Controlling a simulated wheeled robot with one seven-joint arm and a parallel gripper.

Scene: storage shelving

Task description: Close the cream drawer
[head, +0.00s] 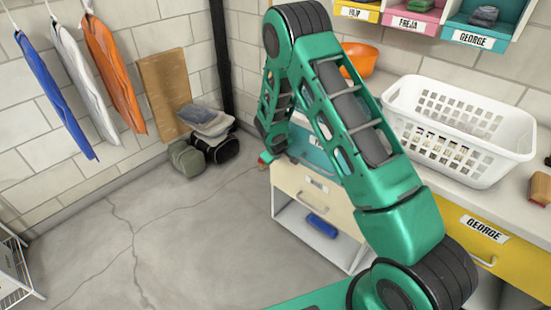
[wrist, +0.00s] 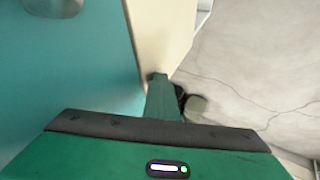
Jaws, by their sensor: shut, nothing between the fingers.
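The cream drawer (head: 300,198) is at the middle of the head view, below a teal drawer front (head: 312,155). My arm covers its right part, so I cannot tell how far out it stands. Its cream panel (wrist: 165,35) also shows in the wrist view, beside a teal surface (wrist: 75,85). My gripper (head: 265,160) is shut and empty at the drawer's upper left corner. In the wrist view its fingers (wrist: 159,80) are close to the lower end of the cream panel. I cannot tell whether they touch it.
An open compartment below holds a blue item (head: 321,227). A white basket (head: 462,130) and an orange bowl (head: 360,58) stand on the counter above. A yellow drawer (head: 478,238) is at the right. Bags (head: 207,145) lie by the wall.

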